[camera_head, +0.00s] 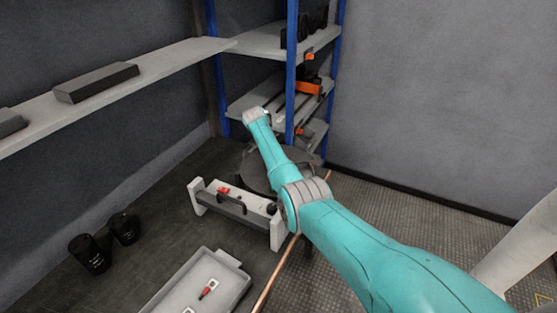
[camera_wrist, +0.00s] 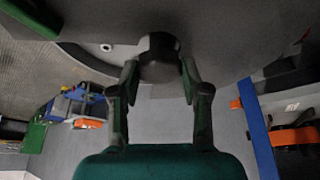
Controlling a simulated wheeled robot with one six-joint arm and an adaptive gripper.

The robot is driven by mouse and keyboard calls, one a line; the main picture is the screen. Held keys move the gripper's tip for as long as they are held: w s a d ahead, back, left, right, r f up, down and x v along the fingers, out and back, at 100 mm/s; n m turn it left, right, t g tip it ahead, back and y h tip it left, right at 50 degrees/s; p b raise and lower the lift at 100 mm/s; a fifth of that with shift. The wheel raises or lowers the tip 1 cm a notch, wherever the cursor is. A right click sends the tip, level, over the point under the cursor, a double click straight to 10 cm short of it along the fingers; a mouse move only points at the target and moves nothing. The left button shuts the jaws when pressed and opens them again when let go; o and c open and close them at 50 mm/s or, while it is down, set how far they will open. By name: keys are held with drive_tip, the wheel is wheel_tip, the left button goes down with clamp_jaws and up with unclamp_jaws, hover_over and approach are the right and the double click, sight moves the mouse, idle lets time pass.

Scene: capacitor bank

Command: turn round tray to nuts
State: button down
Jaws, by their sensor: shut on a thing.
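The round tray (camera_head: 256,172) is a dark grey disc beside the blue-posted shelf in the head view, partly hidden behind my arm. In the wrist view its underside or face (camera_wrist: 230,35) fills the top, with a curved rim. A dark knob (camera_wrist: 158,48) stands out at its edge. My gripper (camera_wrist: 160,72) has its two fingers on either side of this knob and is shut on it. In the head view my fingers are hidden behind my wrist. I cannot make out any nuts on the tray.
A white-ended unit with a black handle (camera_head: 236,208) stands close left of my arm. A grey tray (camera_head: 215,262) with a small red part is in front. Black cylinders (camera_head: 88,254) stand at left. The shelf's blue post (camera_head: 291,65) rises close behind my wrist.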

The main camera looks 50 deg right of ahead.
drive_tip(key=shift+m+g+y, duration=0.3)
drive_tip(key=shift+m+g, duration=0.1)
drive_tip(key=shift+m, duration=0.6)
drive_tip(key=c, duration=0.6)
unclamp_jaws()
drive_tip(key=shift+o, duration=0.2)
drive_tip(key=shift+w+r, duration=0.1)
drive_tip(key=v, duration=1.1)
drive_tip(key=shift+a+r, duration=0.2)
drive_tip(key=shift+r, duration=0.1)
